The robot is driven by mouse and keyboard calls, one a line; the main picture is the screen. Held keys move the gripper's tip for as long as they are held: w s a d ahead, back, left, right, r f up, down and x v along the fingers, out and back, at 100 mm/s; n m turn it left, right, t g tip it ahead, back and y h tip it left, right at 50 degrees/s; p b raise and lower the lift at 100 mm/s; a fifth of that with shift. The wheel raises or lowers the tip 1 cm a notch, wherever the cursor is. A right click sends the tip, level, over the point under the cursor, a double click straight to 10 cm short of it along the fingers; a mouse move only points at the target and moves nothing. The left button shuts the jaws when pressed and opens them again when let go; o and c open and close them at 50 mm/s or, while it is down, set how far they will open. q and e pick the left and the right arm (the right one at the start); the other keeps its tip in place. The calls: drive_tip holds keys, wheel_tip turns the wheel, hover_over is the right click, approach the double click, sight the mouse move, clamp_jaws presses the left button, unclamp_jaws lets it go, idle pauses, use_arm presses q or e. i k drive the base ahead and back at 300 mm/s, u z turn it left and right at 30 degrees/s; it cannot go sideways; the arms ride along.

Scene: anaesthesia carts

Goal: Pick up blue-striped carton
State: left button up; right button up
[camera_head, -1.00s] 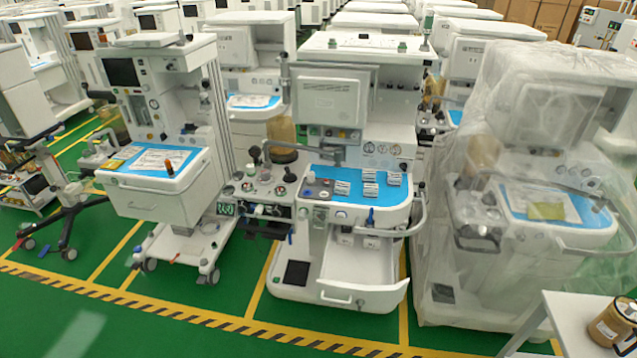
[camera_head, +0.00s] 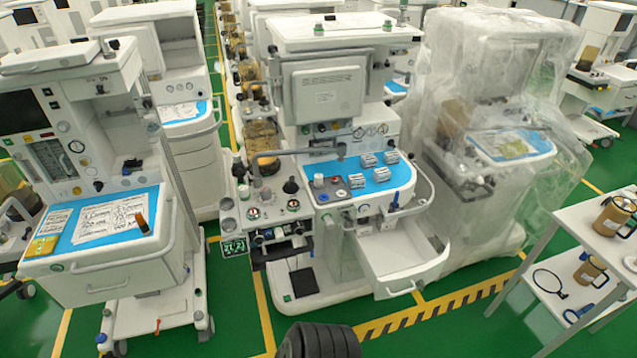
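Several small white-and-grey cartons, one of them a front carton (camera_head: 381,174), stand grouped on the blue top mat (camera_head: 322,168) of the middle anaesthesia cart (camera_head: 318,88). At this size I cannot tell which carton has blue stripes. Neither of my grippers can be made out in the head view, and nothing touches the cartons.
The middle cart's drawer (camera_head: 402,262) stands open below the mat. A plastic-wrapped cart (camera_head: 500,100) is at its right, another cart (camera_head: 110,235) at its left. A white shelf table (camera_head: 575,222) with brown canisters is at the right. Green floor shows in front.

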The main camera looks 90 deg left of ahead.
sight(356, 182)
drive_tip(key=k, duration=0.3)
drive_tip(key=u, duration=0.8)
